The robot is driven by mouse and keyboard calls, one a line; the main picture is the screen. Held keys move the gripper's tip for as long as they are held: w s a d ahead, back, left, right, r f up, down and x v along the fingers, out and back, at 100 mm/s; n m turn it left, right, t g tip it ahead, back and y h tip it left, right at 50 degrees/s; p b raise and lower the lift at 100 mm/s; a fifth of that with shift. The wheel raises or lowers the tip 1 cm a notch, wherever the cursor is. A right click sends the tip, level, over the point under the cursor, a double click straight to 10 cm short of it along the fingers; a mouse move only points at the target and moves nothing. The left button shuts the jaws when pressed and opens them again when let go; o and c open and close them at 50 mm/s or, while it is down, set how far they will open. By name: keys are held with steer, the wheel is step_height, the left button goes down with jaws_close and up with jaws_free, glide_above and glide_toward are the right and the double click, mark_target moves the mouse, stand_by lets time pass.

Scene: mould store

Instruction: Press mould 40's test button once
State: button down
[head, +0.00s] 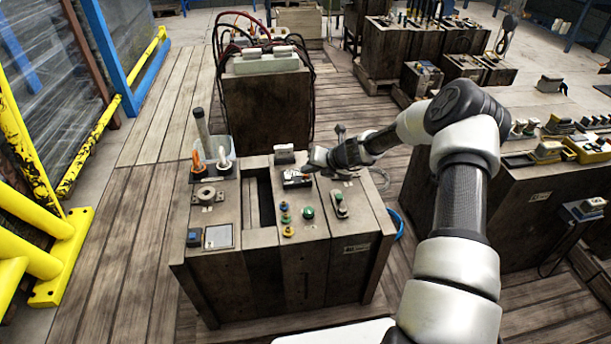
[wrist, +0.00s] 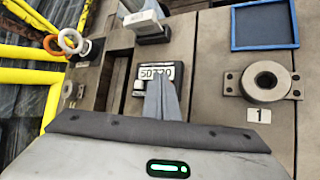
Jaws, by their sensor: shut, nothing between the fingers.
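A wooden mould block (head: 300,262) stands in the middle of the head view with a small label (head: 357,247) on its front, too small to read surely. Its top carries a green button (head: 308,212), a yellow button (head: 289,231) and small blue buttons (head: 284,206). I cannot tell which is the test button. My gripper (head: 308,165) is over the block's far part, behind these buttons. In the wrist view my gripper (wrist: 163,88) is shut and empty, its fingertips in front of a small counter (wrist: 155,73) with digits. Whether they touch it is unclear.
A ring fitting (wrist: 265,80) marked 1 and a blue-rimmed tray (wrist: 264,25) lie right of the fingers. Orange- and white-handled parts (head: 198,160) stand at the block's far left. A cable-topped block (head: 268,105) is behind. Yellow rails (head: 38,220) are left.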

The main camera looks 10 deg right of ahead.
steer(key=shift+f, duration=0.3)
stand_by(0.4)
steer(key=shift+r+p, duration=0.6)
steer(key=shift+r, duration=0.25)
step_height(320, 180, up, 5)
steer(key=p, duration=0.4)
stand_by(0.6)
